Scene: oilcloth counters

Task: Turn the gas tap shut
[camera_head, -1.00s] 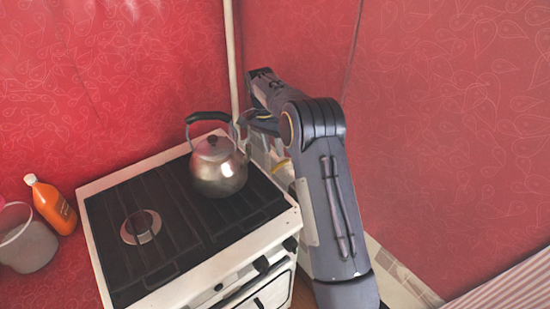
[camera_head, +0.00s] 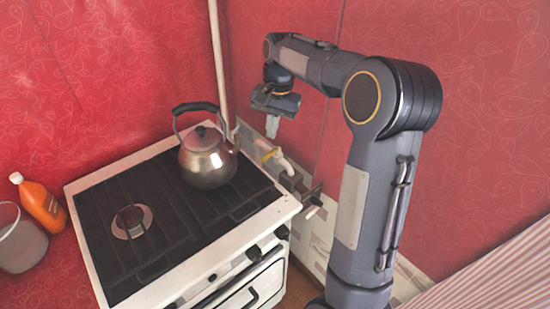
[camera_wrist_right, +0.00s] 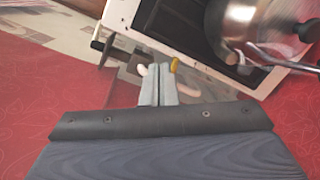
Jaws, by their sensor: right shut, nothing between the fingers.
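The gas tap has a small yellow handle (camera_head: 270,155) on a pale pipe (camera_head: 286,165), beside the right rear side of the stove. Part of the yellow handle also shows in the right wrist view (camera_wrist_right: 174,65), just beyond the fingertips. The handle's exact angle to the pipe is hard to tell. My right gripper (camera_head: 272,128) points down above the tap, apart from it in the head view. Its fingers are together and empty; they also show in the right wrist view (camera_wrist_right: 160,84). My left gripper is in neither view.
A metal kettle (camera_head: 208,163) stands on the back right of the white stove (camera_head: 180,291), close to the tap. A vertical pipe (camera_head: 217,70) runs up the wall behind it. An orange bottle (camera_head: 42,206) and a grey bucket (camera_head: 20,245) are at left.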

